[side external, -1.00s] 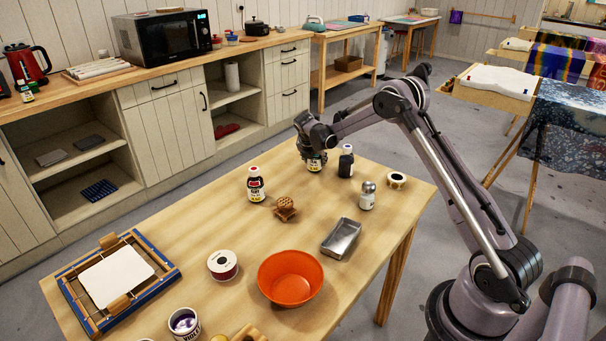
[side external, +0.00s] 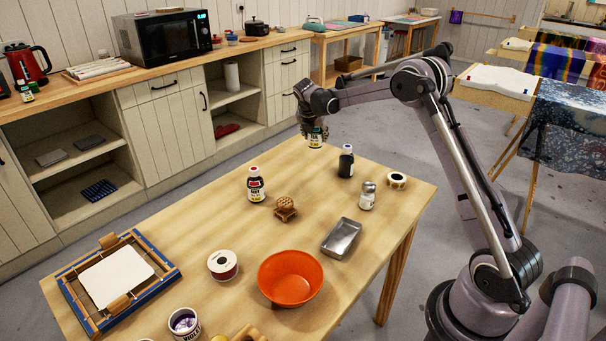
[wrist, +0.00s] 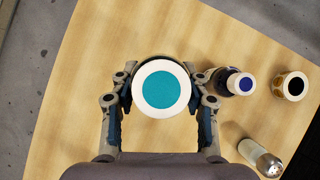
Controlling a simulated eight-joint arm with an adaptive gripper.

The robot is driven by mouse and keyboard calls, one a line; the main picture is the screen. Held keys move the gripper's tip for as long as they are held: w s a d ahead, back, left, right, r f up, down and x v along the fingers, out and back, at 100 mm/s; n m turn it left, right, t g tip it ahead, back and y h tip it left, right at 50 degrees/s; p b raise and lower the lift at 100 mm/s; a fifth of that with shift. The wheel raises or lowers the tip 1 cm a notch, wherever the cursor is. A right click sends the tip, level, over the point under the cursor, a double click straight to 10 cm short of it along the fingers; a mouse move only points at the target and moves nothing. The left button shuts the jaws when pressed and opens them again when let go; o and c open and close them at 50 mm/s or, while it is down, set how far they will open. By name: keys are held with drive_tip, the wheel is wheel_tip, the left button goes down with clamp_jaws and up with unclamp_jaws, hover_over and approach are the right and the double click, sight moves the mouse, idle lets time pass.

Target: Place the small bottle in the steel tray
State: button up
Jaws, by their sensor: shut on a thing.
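My gripper (side external: 313,124) is shut on a small labelled bottle (side external: 316,139) and holds it above the far part of the table. In the wrist view the held bottle's round white top with a teal centre (wrist: 161,87) sits between the two fingers of my gripper (wrist: 161,100). The rectangular steel tray (side external: 341,239) lies on the table nearer the camera, to the right of the orange bowl. It looks empty. My gripper is well beyond and above it.
A dark bottle (side external: 346,161), a metal-capped shaker (side external: 367,196) and a black-centred roll (side external: 397,180) stand near the tray. A red-capped bottle (side external: 255,184), a carved wooden piece (side external: 285,209) and the orange bowl (side external: 290,278) stand to the left.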

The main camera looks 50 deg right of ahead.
drive_tip(key=s+a+r, duration=0.3)
drive_tip(key=s+a, duration=0.1)
drive_tip(key=s, duration=0.3)
drive_tip(key=s+a+r, duration=0.3)
drive_tip(key=s, duration=0.3)
drive_tip(key=s+a+f+m, duration=0.1)
drive_tip(key=s+a, duration=0.2)
drive_tip(key=s, duration=0.6)
drive_tip(key=s+a+f+m, duration=0.1)
drive_tip(key=s+a, duration=0.3)
drive_tip(key=s, duration=0.5)
hover_over(333, 229)
drive_tip(key=shift+g, duration=0.4)
wheel_tip(333, 229, down, 7)
drive_tip(key=shift+r, duration=0.1)
drive_tip(key=shift+f, duration=1.95)
drive_tip(key=shift+f, duration=0.1)
drive_tip(key=o, duration=1.2)
